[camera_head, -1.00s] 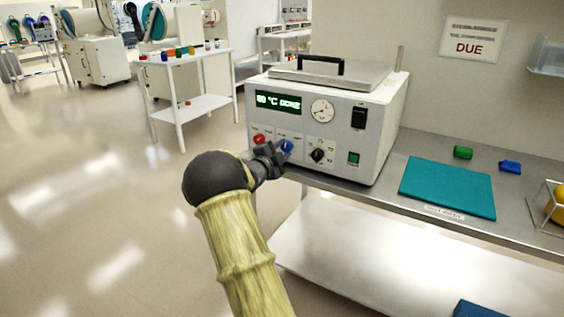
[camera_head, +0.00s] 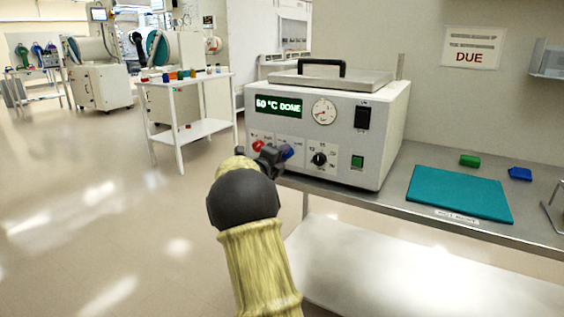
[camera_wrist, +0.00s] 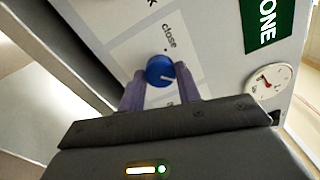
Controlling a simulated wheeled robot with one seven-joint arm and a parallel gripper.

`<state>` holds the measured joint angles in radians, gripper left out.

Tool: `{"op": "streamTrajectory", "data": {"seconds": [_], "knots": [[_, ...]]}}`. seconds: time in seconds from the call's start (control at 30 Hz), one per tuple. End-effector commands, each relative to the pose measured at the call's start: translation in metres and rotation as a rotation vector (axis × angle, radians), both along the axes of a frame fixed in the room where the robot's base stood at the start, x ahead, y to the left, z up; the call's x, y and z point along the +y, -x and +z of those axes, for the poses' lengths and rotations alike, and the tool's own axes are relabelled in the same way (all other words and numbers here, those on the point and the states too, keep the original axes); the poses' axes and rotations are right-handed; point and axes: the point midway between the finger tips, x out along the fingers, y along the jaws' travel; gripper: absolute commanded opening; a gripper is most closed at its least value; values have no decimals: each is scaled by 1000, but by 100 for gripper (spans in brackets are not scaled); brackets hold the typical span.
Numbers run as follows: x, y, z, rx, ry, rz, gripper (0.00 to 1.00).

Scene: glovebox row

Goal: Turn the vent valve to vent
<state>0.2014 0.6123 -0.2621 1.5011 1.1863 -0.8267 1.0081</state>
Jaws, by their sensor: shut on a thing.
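A second label below the knob is mostly hidden by my fingers. My gripper (camera_head: 274,157) is shut on the blue knob, one finger on each side in the wrist view (camera_wrist: 160,84).
A red knob (camera_head: 258,146) sits just left of my gripper, and a black dial (camera_head: 319,159) to its right. A round gauge (camera_head: 324,111) is above. A teal mat (camera_head: 459,193) lies on the bench to the right. Open floor lies to the left.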

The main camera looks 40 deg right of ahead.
Motion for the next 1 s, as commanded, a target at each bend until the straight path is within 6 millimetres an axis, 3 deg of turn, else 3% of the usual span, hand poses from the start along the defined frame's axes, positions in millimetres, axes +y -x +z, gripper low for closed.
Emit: {"op": "streamTrajectory", "data": {"seconds": [0.43,0.47,0.57,1.0], "knots": [[0,0,-1,-12,-8,0,11],[0,0,-2,-12,-8,0,37],[0,0,-1,-11,-8,0,55],[8,3,0,-10,-7,1,55]]}}
